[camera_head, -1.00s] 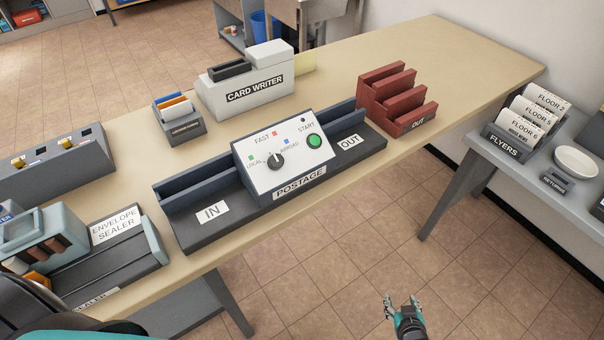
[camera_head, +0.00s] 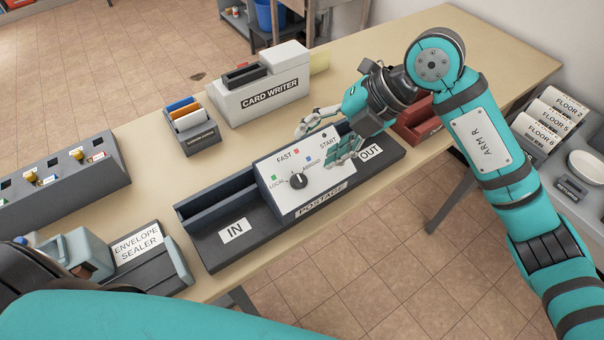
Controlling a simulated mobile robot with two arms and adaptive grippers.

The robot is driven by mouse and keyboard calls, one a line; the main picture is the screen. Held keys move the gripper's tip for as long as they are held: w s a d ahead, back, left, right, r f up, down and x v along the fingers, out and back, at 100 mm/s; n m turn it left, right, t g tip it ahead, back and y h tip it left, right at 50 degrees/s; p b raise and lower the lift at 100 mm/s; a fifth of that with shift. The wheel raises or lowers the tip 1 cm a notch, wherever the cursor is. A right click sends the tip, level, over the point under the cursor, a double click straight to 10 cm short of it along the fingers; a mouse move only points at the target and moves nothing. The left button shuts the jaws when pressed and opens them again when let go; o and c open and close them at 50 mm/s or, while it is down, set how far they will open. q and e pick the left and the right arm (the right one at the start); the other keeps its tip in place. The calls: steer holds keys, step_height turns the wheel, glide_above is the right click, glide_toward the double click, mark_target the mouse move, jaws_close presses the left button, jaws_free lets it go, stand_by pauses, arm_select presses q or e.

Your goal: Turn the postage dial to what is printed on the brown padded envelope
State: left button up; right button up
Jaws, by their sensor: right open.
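The postage machine (camera_head: 268,200) stands on the long table, with an IN tray at its left and an OUT end at its right. Its white sloped panel carries a black dial (camera_head: 297,180) with LOCAL, FAST and ABROAD marks around it. The dial's pointer seems to face up toward FAST, but it is small. I see no brown padded envelope.
The card writer (camera_head: 262,97) and a small card holder (camera_head: 190,132) stand behind the machine. The envelope sealer (camera_head: 143,250) is at the left. Bare tabletop lies between them.

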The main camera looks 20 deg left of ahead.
steer(key=w+d+t+h, duration=0.1)
steer(key=w+d+h, duration=0.1)
steer(key=d, duration=0.1)
steer(key=p, duration=0.4)
glide_toward(301, 181)
steer(key=shift+m, duration=0.3)
steer(key=x, duration=0.8)
steer(key=shift+s+a+r, duration=0.1)
steer(key=shift+s, duration=0.05)
arm_select(q)
steer(key=shift+w+a+r, duration=0.1)
steer(key=shift+w+r, duration=0.05)
steer(key=shift+r, duration=1)
steer(key=shift+w+r, duration=0.1)
steer(key=shift+r, duration=1)
arm_select(e)
steer(key=shift+a+f, duration=0.25)
steer(key=shift+f, duration=0.35)
steer(key=shift+h, duration=0.3)
steer(key=c, duration=1.1)
arm_select(q)
steer(key=shift+f, duration=0.1)
